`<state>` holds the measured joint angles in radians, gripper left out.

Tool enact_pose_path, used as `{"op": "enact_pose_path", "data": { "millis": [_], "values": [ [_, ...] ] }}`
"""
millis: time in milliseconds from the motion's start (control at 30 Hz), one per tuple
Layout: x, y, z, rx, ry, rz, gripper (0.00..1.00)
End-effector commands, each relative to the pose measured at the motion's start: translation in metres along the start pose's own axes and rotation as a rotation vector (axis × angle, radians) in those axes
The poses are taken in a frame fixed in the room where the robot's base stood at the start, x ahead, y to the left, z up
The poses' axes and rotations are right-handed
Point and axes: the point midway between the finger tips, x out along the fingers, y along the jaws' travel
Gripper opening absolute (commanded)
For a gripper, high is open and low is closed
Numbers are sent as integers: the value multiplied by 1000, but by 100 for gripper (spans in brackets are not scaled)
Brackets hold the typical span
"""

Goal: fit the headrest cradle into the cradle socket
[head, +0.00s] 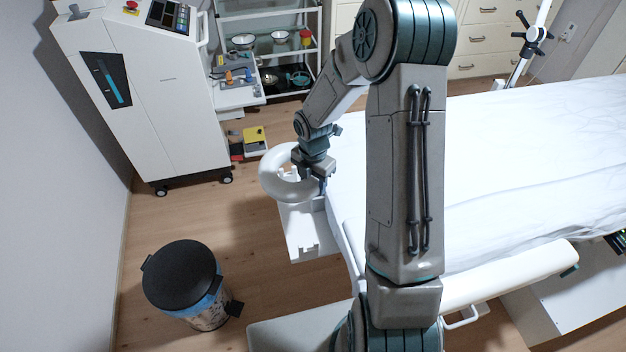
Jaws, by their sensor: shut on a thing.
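The headrest cradle (270,181) is a white padded ring at the near left end of the couch (520,165). My gripper (314,180) comes down from above at the ring's right side and is shut on the cradle. Its fingertips are partly hidden. A white notched bracket (303,246) juts from the couch end just below the ring in the picture. I cannot make out the cradle socket for certain, nor whether the cradle touches it or is apart from it.
A white machine cabinet (150,110) on castors stands at the left. A shelf trolley (270,65) stands behind the ring. A black-lidded bin (180,275) stands on the floor at lower left. A white padded side rail (520,272) runs along the couch's near side.

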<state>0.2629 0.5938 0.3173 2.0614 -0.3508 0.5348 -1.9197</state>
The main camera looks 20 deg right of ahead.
Motion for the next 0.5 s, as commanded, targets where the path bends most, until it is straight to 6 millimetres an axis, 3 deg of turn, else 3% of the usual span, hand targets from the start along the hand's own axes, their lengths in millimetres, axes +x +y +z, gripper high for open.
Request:
{"op": "enact_pose_path", "data": {
  "millis": [500],
  "values": [
    [10,0,0,0,-1,1,10]
  ]
}}
